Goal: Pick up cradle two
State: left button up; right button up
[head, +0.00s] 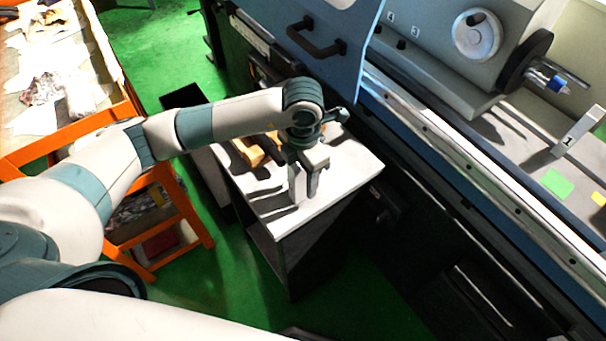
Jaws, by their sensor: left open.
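My left arm reaches in from the left over a small white-topped cabinet (345,172). My left gripper (305,187) points down over the cabinet top with its jaws open. Pale upright parts show at its fingers; I cannot tell whether one of them belongs to a cradle. No piece marked 2 is readable, so cradle two may be hidden by the gripper. A pale upright piece marked 1 (577,132) stands on the machine bed at the far right. My right gripper is not in view.
Tan blocks (248,152) lie on the cabinet behind my left wrist. The blue grinder (330,60) with a black handle (316,38) stands close behind the cabinet. An orange-framed cart (180,205) is at left. Green floor (215,275) is open in front.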

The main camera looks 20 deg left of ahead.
pick_arm(q)
jog(key=shift+c, duration=0.6)
grip_shut()
jog(key=shift+r, duration=0.15)
jog(key=shift+w+r+b, duration=0.1)
jog(key=shift+r+b, duration=0.25)
jog(key=shift+b, duration=0.05)
notch_tip(320, 180, up, 3)
jog(key=shift+d+r+b, duration=0.1)
jog(key=shift+b, duration=0.85)
jog(key=s+d+r+b, duration=0.3)
jog(key=d+r, duration=0.4)
jog(key=d, duration=0.4)
jog(key=shift+d+b, duration=0.15)
jog(key=shift+b, duration=0.25)
